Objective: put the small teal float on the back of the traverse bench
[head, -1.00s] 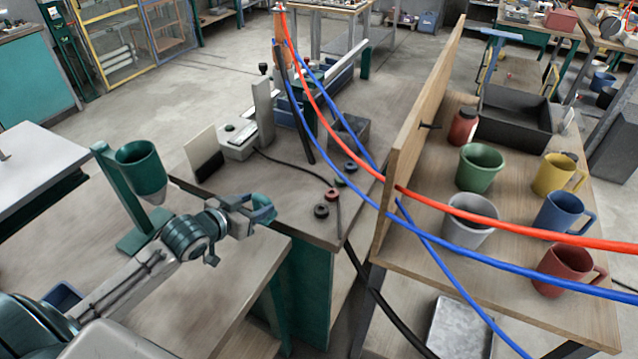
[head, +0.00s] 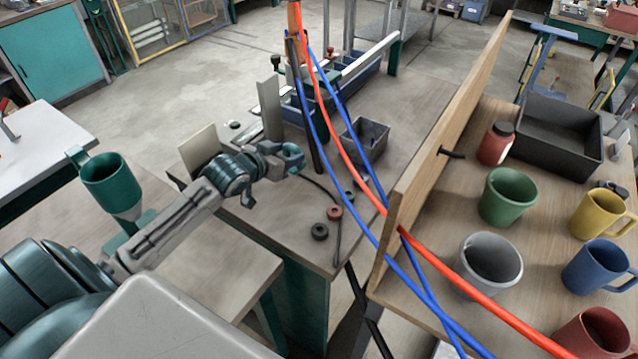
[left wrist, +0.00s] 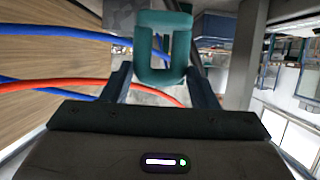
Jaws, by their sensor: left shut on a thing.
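My left gripper (head: 284,160) is over the traverse bench (head: 265,210), the long central bench with a rail toward its back. It is shut on the small teal float (left wrist: 160,76). In the left wrist view the float is a teal, U-shaped piece between the two fingers. In the head view the float (head: 293,155) shows only in part at the fingertips. It appears to be held above the bench top; the exact height is hard to tell. My right gripper is out of view.
Orange-red and blue hoses (head: 345,155) hang across just right of the gripper. A grey open box (head: 366,140), an upright plate (head: 270,108) and small rings (head: 320,231) stand or lie on the bench. A wooden board (head: 440,150) edges the right table with mugs.

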